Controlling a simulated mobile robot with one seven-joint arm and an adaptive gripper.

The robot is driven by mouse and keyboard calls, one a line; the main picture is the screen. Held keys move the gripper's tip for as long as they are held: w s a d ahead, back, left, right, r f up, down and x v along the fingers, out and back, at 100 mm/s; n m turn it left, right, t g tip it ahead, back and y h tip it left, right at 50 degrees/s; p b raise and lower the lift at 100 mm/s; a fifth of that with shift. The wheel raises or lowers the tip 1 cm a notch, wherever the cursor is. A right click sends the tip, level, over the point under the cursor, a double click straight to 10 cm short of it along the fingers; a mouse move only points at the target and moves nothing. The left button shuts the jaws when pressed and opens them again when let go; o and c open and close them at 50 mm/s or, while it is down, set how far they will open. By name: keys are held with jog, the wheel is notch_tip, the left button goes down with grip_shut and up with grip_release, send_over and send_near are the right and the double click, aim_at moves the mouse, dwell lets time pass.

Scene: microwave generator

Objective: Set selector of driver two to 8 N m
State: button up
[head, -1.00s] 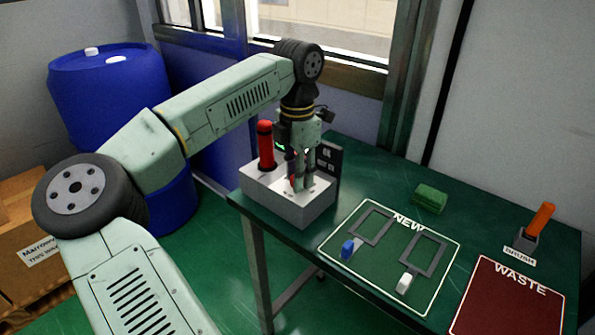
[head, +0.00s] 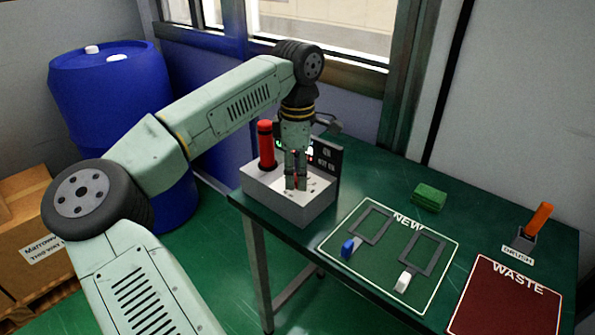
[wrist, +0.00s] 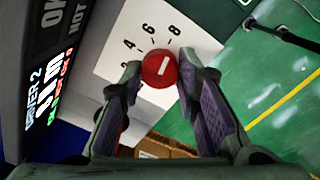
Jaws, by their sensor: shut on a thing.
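The selector is a round red knob (wrist: 159,68) with a white bar, on a white panel (wrist: 110,58) marked 4, 6 and 8. Another mark left of the 4 is partly cut off. The bar slants up to the right, roughly toward the 8; its exact setting is hard to read. My gripper (wrist: 160,70) is shut on the knob, one finger on each side. In the head view my gripper (head: 296,186) points down at the pale box (head: 289,208), hiding the knob. A dark display (wrist: 55,90) reads DRIVER 2 and N m; its number is unclear.
A red-handled driver (head: 266,145) stands upright on the box, left of my gripper. The dark display panel (head: 328,160) stands behind. To the right are the NEW mat (head: 378,272), a green block (head: 429,198), a brush (head: 535,225) and the WASTE mat (head: 505,305).

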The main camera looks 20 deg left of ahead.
dwell(0.3)
jog(key=o, duration=1.2)
notch_tip(320, 180, up, 12)
jog(key=shift+r, duration=0.1)
